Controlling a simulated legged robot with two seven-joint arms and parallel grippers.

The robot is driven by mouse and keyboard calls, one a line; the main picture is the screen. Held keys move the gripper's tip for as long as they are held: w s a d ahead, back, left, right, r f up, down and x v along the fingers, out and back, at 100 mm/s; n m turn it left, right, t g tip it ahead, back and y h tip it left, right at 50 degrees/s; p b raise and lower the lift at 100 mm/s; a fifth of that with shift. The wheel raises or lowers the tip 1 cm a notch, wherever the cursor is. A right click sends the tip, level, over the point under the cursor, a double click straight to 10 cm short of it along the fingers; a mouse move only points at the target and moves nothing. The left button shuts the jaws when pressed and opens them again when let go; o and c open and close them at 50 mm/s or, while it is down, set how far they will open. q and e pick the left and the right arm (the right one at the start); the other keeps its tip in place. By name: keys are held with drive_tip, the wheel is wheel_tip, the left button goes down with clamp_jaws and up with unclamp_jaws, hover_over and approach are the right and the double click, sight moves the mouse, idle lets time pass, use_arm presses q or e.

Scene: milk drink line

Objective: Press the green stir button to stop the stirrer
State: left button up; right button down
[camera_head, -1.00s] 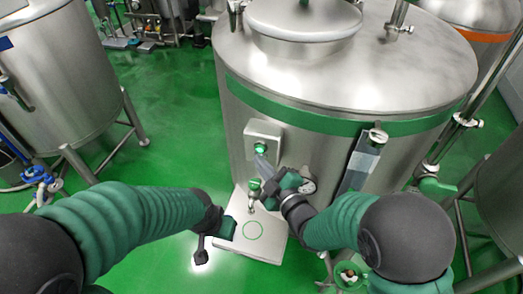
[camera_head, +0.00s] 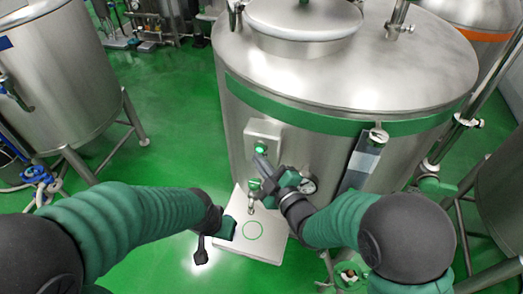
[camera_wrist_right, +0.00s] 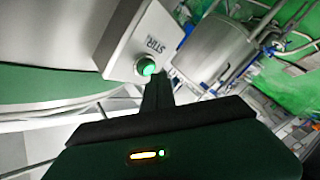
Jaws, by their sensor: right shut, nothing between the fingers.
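The green stir button (camera_head: 261,149) is lit and sits on a pale control box (camera_head: 263,134) on the front of the steel tank (camera_head: 330,100). My right gripper (camera_head: 262,163) is shut and empty, its tips just below the button. In the right wrist view the button (camera_wrist_right: 146,66) glows beside the STIR label, and the dark fingertips (camera_wrist_right: 157,80) reach close to its lower edge. I cannot tell whether they touch it. My left gripper (camera_head: 215,238) is low at the left of the white platform; its fingers are not clear enough to judge.
A white platform (camera_head: 262,246) with a green ring stands beneath. Another steel tank (camera_head: 60,80) is at the left. Green floor lies open between.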

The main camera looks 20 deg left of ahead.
use_arm(q)
drive_tip(key=shift+a+f, duration=0.3)
drive_tip(key=shift+a, duration=0.15)
use_arm(e)
drive_tip(key=shift+w+a, duration=0.3)
drive_tip(key=shift+a, duration=0.15)
use_arm(q)
drive_tip(key=shift+d, duration=0.35)
use_arm(e)
drive_tip(key=shift+w+d, duration=0.25)
drive_tip(key=shift+d, duration=0.05)
use_arm(q)
drive_tip(key=shift+a+f+b, duration=0.15)
drive_tip(key=shift+b, duration=0.15)
use_arm(e)
drive_tip(key=shift+w+a, duration=0.1)
drive_tip(key=shift+a, duration=0.05)
use_arm(q)
drive_tip(key=shift+f, duration=0.1)
drive_tip(key=shift+f+b, duration=0.2)
drive_tip(key=shift+b, duration=0.1)
use_arm(e)
drive_tip(key=shift+s, duration=0.9)
